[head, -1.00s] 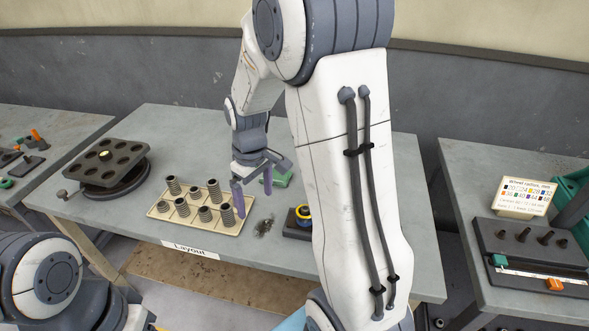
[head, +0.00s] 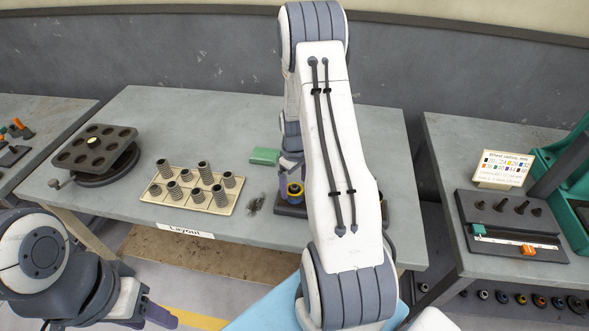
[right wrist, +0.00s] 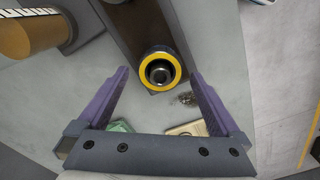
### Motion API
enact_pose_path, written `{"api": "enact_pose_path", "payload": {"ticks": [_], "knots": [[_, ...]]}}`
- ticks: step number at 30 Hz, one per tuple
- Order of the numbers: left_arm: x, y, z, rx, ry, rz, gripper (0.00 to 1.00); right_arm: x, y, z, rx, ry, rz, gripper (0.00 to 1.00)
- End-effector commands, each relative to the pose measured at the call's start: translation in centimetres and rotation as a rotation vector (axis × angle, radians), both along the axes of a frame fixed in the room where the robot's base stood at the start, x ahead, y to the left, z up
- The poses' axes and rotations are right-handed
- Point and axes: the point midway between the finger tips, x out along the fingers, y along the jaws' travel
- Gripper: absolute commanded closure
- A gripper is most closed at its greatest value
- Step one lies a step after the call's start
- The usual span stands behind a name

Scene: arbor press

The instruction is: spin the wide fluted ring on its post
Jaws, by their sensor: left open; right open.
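A yellow-rimmed ring with a dark centre (right wrist: 160,88) sits on a dark block (right wrist: 148,45) in the right wrist view. In the head view my right gripper (head: 290,165) is mostly hidden behind the arm. My left gripper (head: 150,308) is open and empty, low at the left, away from the table.
A tan tray (head: 235,190) holds several ribbed cylinders left of the ring. A tan cylinder with a tick scale (right wrist: 30,35) is close by at left in the wrist view.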

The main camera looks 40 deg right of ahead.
Motion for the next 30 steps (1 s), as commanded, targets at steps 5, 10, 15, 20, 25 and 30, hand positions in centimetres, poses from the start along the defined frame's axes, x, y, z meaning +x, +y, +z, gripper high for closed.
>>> {"api": "enact_pose_path", "payload": {"ticks": [5, 10, 15, 20, 25, 30], "knots": [[0.0, 0.0, 0.5, 0.000, 0.000, -0.001, 0.50, 0.0, 0.0, -1.3, 0.001, 0.001, 0.000, 0.00], [0.0, 0.0, 0.5, 0.000, 0.000, -0.001, 0.50, 0.0, 0.0, -1.6, 0.000, 0.000, 0.000, 0.00], [0.0, 0.0, 0.4, 0.000, 0.000, -0.001, 0.50, 0.0, 0.0, -1.6, 0.000, 0.000, 0.000, 0.11], [0.0, 0.0, 0.4, 0.000, 0.000, -0.001, 0.50, 0.0, 0.0, -1.6, 0.000, 0.000, 0.000, 0.73], [0.0, 0.0, 0.4, 0.000, 0.000, -0.001, 0.50, 0.0, 0.0, -1.5, 0.000, 0.000, 0.015, 1.00], [0.0, 0.0, 0.4, 0.000, 0.000, -0.001, 0.50, 0.0, 0.0, -1.5, 0.000, 0.000, 0.219, 1.00]]}}
